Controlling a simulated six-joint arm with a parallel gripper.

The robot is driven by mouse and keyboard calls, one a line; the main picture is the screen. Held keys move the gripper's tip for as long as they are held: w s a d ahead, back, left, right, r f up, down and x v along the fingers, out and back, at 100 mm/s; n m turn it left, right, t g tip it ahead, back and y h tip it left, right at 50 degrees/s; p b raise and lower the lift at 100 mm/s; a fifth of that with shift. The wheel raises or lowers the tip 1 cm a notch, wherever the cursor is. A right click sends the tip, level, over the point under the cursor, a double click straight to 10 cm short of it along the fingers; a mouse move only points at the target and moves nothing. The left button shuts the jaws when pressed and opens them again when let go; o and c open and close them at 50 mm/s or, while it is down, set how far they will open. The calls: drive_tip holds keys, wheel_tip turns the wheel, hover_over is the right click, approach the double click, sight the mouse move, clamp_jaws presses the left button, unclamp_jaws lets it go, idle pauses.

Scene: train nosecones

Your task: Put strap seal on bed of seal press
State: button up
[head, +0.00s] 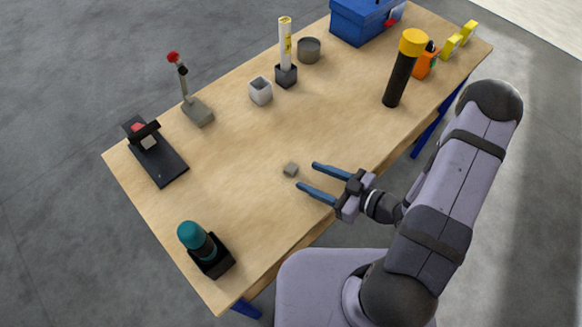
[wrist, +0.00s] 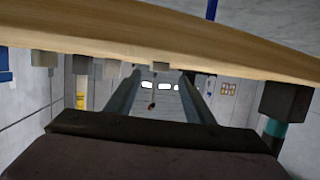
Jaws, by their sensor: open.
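A small grey block, which looks like the strap seal (head: 290,169), lies on the wooden table just beyond my fingertips. My gripper (head: 307,175) is open and empty, its two blue fingers pointing left toward the block without touching it. In the wrist view, which shows the scene upside down, a small grey block (wrist: 161,66) appears between my fingers (wrist: 158,90). A black device with a flat base and a red-topped head, likely the seal press (head: 172,168), stands at the table's left end. A light grey piece shows at its head.
A red-knobbed lever on a grey base (head: 198,112), a grey square cup (head: 260,91) and a yellow-white tube (head: 285,45) stand along the far edge. A teal-topped bottle (head: 197,237) stands front left, a black-yellow flashlight (head: 402,75) right.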

sight(291, 168)
drive_tip(key=shift+p+x, duration=1.1)
drive_tip(key=shift+x, duration=0.95)
drive_tip(key=shift+w+a, duration=0.25)
drive_tip(key=shift+a, duration=0.2)
drive_tip(key=c, duration=1.2)
drive_tip(key=shift+r, duration=0.1)
wheel_tip(291, 168, up, 10)
drive_tip(key=shift+b, duration=0.35)
